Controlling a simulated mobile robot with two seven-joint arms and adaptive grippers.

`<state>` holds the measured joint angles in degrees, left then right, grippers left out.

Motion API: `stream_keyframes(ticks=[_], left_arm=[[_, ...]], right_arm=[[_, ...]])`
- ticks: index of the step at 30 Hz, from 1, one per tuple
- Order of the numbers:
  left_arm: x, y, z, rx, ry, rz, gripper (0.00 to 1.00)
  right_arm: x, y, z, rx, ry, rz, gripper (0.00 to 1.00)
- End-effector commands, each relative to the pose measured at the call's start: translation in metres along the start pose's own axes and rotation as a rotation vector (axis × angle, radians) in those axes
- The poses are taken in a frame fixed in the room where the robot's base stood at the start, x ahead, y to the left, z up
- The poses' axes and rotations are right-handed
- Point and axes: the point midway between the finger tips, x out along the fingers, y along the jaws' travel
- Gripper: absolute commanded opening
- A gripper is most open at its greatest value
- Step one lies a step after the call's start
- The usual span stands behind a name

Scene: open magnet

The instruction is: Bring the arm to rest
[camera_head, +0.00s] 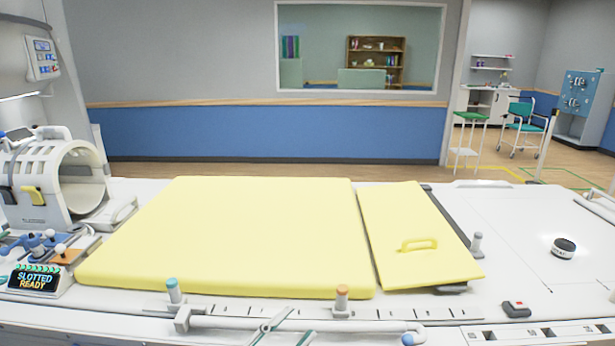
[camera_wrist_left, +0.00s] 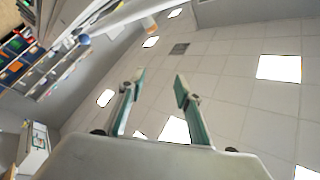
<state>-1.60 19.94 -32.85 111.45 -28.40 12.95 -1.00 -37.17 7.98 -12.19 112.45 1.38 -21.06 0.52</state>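My left gripper (camera_head: 289,325) shows at the bottom edge of the head view, in front of the table's near rail. Only its pale, green-edged fingers are visible there. In the left wrist view the left gripper (camera_wrist_left: 159,84) points up toward the ceiling. Its two fingers stand apart with nothing between them. My right gripper is in neither view.
A yellow pad (camera_head: 230,235) and a tilted yellow panel with a handle (camera_head: 420,244) cover the table's middle. A white ring-shaped scanner (camera_head: 82,180) stands at left. A white rail (camera_head: 300,324) with pegs runs along the near edge. A dark puck (camera_head: 564,247) lies at right.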

Motion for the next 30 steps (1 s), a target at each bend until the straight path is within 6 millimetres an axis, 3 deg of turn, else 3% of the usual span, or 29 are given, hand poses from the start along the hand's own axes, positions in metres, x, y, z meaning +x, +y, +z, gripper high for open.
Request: stream_keyframes(ticks=[3, 9, 12, 16, 21, 30], left_arm=[[-0.049, 0.017, 0.064, -0.155, -0.245, -0.068, 0.34], [-0.153, 0.061, 0.143, -0.368, -0.616, -0.131, 0.34], [-0.207, 0.087, 0.167, -0.455, -0.772, -0.146, 0.34], [-0.263, 0.115, 0.182, -0.539, -0.922, -0.155, 0.34], [-0.301, 0.134, 0.188, -0.592, -1.019, -0.158, 0.34], [-0.306, 0.136, 0.188, -0.599, -1.033, -0.157, 0.34]], right_arm=[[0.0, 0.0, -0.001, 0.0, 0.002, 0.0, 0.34], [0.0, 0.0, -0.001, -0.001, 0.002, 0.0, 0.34], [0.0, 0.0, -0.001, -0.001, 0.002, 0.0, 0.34], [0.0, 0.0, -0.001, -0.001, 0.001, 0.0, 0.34], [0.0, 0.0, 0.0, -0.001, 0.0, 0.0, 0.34], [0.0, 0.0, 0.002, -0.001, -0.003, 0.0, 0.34]])
